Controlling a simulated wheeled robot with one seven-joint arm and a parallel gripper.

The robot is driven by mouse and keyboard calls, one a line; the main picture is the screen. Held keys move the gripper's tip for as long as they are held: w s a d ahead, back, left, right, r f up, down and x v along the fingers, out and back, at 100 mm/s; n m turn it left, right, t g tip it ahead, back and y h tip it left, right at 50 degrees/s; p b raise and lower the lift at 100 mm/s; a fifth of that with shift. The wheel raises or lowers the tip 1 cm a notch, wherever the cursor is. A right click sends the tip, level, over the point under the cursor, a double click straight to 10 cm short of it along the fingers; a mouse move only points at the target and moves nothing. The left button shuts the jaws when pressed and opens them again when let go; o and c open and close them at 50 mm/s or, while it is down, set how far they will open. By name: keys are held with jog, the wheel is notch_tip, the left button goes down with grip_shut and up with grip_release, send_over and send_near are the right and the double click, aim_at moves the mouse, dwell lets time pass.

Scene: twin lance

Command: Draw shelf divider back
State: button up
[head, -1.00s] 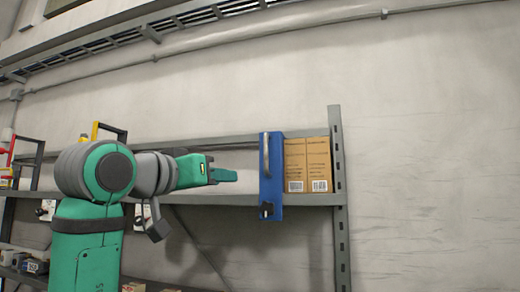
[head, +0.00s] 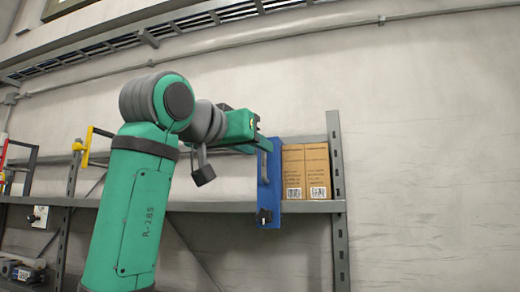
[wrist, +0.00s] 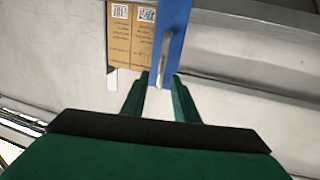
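The blue shelf divider (head: 268,200) stands upright on the upper shelf, against the left side of two brown boxes, with a dark knob at its foot. In the wrist view the divider (wrist: 174,25) carries a grey upright handle (wrist: 163,55). My gripper (head: 263,147) is at the upper part of the divider and hides some of it in the head view. In the wrist view my gripper (wrist: 162,90) is open, its two green fingers apart with the handle's end between them. I see gaps beside the handle; contact cannot be told.
Two brown cartons (head: 305,172) stand right of the divider, by the grey rack post (head: 338,200). The shelf board (head: 220,206) left of the divider is bare. Yellow (head: 88,145) and red (head: 3,155) handled dividers stand farther left.

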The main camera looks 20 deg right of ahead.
jog(key=shift+x, duration=1.25)
jog(key=shift+c, duration=0.3)
